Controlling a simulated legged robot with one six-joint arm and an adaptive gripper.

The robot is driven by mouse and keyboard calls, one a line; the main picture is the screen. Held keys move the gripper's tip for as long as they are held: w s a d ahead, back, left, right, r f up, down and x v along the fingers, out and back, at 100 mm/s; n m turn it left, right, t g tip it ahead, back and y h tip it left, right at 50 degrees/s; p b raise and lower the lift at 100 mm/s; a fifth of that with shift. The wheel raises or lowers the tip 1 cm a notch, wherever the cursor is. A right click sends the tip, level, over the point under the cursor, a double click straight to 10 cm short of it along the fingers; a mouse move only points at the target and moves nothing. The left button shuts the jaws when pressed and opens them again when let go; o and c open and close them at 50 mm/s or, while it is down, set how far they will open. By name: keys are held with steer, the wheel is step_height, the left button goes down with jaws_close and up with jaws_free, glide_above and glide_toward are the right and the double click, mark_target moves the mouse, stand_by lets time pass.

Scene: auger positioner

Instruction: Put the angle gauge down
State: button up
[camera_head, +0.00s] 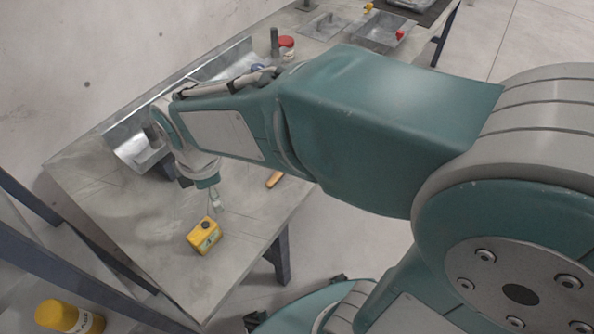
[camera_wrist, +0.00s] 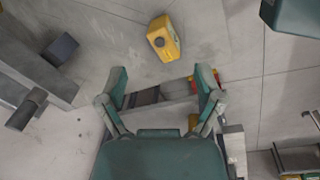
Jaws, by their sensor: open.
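The angle gauge appears to be the yellow box (camera_head: 204,236) with a dark round spot, resting on the grey metal table near its front end. In the wrist view the yellow box (camera_wrist: 165,40) lies beyond my fingertips, with a clear gap. My gripper (camera_wrist: 162,85) is open, with its two teal fingers spread and nothing held between them. In the head view my gripper (camera_head: 216,200) hangs just behind the yellow box, partly hidden by my wrist.
The grey table (camera_head: 110,205) is bare around the box. A metal trough (camera_head: 128,155) runs along its wall side. A small orange item (camera_head: 274,179) lies at the right edge. A red-topped part (camera_head: 286,42) and a metal tray (camera_head: 380,38) stand farther back. A yellow cylinder (camera_head: 68,317) is at lower left.

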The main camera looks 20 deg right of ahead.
steer(key=s+d+r+m+t, duration=0.2)
steer(key=s+d+r+m, duration=0.1)
steer(key=d+m, duration=0.4)
steer(key=s+d+r+m+t, duration=0.2)
steer(key=s+d+r+m, duration=0.2)
steer(key=d+m, duration=0.4)
steer(key=s+m, duration=0.1)
steer(key=m, duration=0.3)
steer(key=shift+s+d+t+h, duration=0.15)
steer(key=shift+d+t+h, duration=0.05)
steer(key=shift+t+h, duration=0.1)
stand_by(0.6)
